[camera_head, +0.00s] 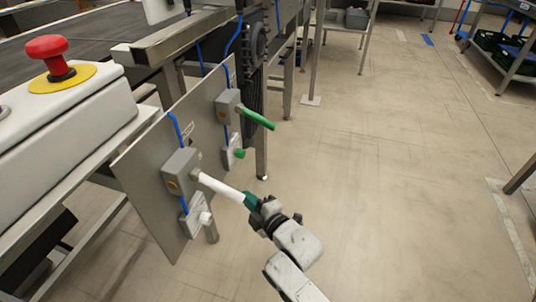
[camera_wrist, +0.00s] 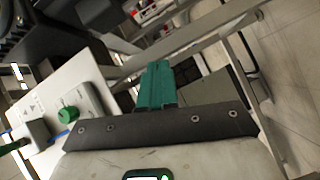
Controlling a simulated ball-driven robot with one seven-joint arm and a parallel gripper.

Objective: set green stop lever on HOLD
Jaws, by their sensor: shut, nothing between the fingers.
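The green stop lever (camera_head: 257,118) sticks out from a grey box (camera_head: 228,104) on the upright metal panel, sloping down to the right. My gripper (camera_head: 249,200) has teal fingers, shut and empty, below and apart from the green lever. The fingers also show in the wrist view (camera_wrist: 156,85). I cannot read a HOLD mark.
A white lever (camera_head: 220,187) on a nearer grey box (camera_head: 181,171) ends in line with my fingertips; I cannot tell if they touch. A red emergency button (camera_head: 48,48) stands on the console at left. The floor (camera_head: 400,170) to the right is clear.

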